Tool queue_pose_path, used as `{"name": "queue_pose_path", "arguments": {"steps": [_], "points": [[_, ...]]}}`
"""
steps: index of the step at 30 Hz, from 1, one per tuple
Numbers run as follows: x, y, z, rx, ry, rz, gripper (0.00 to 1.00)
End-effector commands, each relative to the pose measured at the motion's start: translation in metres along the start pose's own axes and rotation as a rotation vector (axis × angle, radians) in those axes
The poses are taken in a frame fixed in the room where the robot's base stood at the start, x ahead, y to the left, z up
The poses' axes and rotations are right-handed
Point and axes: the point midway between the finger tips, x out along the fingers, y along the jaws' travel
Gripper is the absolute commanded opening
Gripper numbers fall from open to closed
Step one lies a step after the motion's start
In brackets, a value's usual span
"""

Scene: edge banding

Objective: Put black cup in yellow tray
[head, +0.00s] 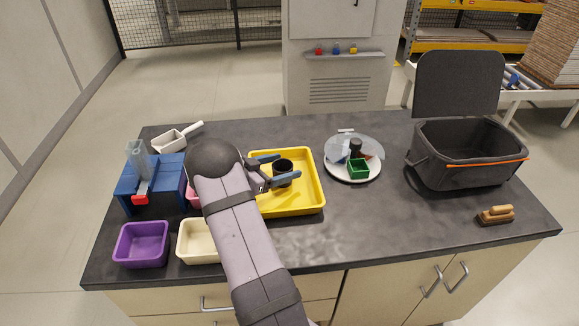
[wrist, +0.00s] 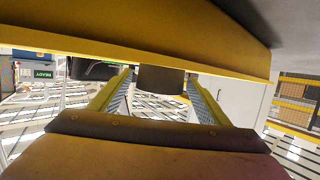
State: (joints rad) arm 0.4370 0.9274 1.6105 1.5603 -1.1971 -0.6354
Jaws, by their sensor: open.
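The yellow tray (head: 315,207) stands near the middle left of the dark table, partly hidden by my arm. The black cup (head: 283,167) appears upright inside the tray, toward its back. My gripper (head: 289,166) is over the tray with its two blue-grey fingers open, one on each side of the cup. In the wrist view the dark cup (wrist: 160,79) shows between the two spread fingers, and the yellow tray (wrist: 225,62) fills a band across the top. Whether either finger touches the cup, I cannot tell.
A purple bin (head: 142,245), a cream bin (head: 196,241) and a blue stand (head: 137,186) are at left, with a white scoop (head: 172,141) behind. Right of the tray are a plate (head: 345,172) with small items, a black basket (head: 465,168) and a brush (head: 496,215).

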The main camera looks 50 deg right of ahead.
Motion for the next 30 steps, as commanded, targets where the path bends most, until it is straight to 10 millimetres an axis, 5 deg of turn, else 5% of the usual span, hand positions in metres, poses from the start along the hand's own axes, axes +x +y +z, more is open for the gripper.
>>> {"name": "queue_pose_path", "arguments": {"steps": [11,24,30], "points": [[-0.034,0.000,0.000,0.000,0.000,0.000,0.70],[-0.034,0.000,-0.001,0.000,0.001,0.000,0.70],[-0.023,0.002,-0.022,0.010,0.037,-0.025,0.70]]}}
